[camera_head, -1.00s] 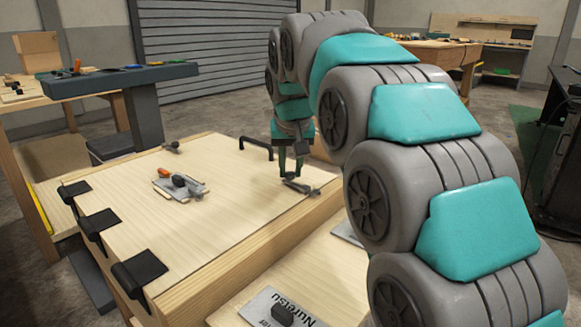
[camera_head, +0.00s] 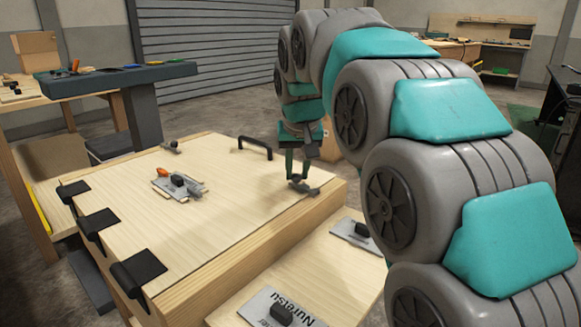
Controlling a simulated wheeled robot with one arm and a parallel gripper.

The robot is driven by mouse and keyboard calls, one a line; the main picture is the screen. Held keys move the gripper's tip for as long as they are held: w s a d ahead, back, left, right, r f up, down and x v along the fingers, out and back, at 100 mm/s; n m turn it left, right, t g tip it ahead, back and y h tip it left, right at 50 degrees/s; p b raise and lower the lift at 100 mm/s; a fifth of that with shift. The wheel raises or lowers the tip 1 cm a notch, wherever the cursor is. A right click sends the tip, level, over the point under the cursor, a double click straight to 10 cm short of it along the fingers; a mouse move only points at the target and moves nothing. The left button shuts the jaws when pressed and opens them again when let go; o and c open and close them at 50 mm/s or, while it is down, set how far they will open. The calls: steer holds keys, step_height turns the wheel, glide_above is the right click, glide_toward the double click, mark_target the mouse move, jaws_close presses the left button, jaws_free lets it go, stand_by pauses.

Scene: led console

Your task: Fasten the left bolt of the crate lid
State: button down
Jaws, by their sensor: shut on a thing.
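The crate lid (camera_head: 235,190) is a pale wooden panel, lying flat on the crate. A small grey metal bolt (camera_head: 306,189) sits at the lid's right corner in the picture, near the edge. My gripper (camera_head: 297,178) points down over this bolt and is shut on its upper part. The fingers partly hide the bolt, so I cannot tell whether it is fully slid across. A second grey bolt (camera_head: 170,147) sits at the lid's far left corner, apart from my gripper.
A black handle (camera_head: 255,142) stands on the lid's far edge. Black hinges (camera_head: 138,272) line the left edge. A small grey plate with an orange piece (camera_head: 180,185) lies mid-lid. A labelled plate (camera_head: 270,307) and another plate (camera_head: 355,235) are in front.

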steer(key=shift+s+d, duration=0.2)
steer(key=shift+d, duration=0.1)
steer(key=c, duration=0.7)
jaws_free()
steer(key=shift+d, duration=0.1)
steer(key=v, duration=0.7)
steer(key=shift+s+r, duration=0.15)
steer(key=shift+r, duration=0.25)
